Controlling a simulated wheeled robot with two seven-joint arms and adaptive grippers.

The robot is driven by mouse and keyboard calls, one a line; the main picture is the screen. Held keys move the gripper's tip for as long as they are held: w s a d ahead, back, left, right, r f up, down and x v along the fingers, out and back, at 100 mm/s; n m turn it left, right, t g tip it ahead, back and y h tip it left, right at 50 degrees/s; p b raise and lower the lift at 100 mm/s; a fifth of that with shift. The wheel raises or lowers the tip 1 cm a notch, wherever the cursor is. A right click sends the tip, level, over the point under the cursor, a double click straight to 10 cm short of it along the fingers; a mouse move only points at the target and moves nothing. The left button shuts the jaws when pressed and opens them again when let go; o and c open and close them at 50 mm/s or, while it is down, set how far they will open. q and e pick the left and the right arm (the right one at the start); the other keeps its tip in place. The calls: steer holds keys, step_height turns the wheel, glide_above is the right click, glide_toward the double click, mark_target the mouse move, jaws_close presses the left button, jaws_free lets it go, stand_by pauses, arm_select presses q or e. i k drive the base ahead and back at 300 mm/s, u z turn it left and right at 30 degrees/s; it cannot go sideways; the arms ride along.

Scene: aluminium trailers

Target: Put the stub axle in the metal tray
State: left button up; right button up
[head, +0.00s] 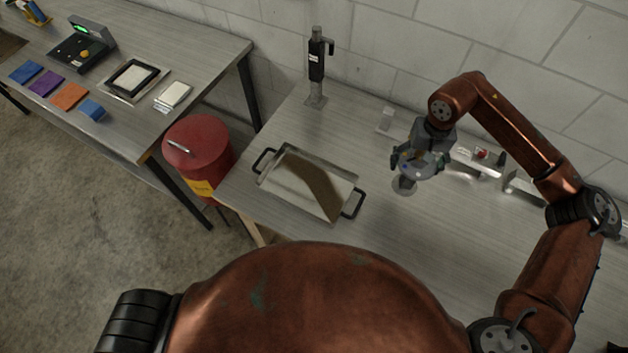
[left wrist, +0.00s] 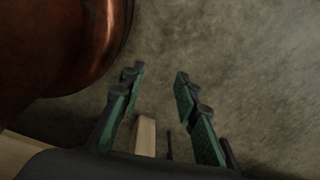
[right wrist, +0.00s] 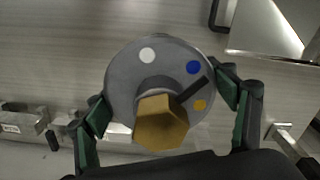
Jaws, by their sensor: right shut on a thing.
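The metal tray (head: 287,169) lies on the workbench, shiny and rectangular with black handles at its two short ends. Part of it shows in the right wrist view (right wrist: 268,32) at the upper right. My right gripper (head: 420,163) is to the right of the tray. It is shut on the stub axle (right wrist: 118,84), a grey round flange with white, blue and yellow dots and a brass hexagonal end. The fingers grip opposite sides of the flange. My left gripper (left wrist: 158,75) is open and empty above the floor; it does not show in the head view.
A black post tool (head: 317,70) stands behind the tray. Metal brackets or rails (head: 475,160) lie along the wall, right of the gripper. A red bin (head: 198,150) stands left of the bench. The bench between tray and gripper is clear.

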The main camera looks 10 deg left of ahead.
mark_target(307, 186)
steer(key=u, duration=0.5)
steer(key=k, duration=0.55)
steer(key=u, duration=0.75)
steer(key=i, duration=0.9)
steer(key=z, duration=0.25)
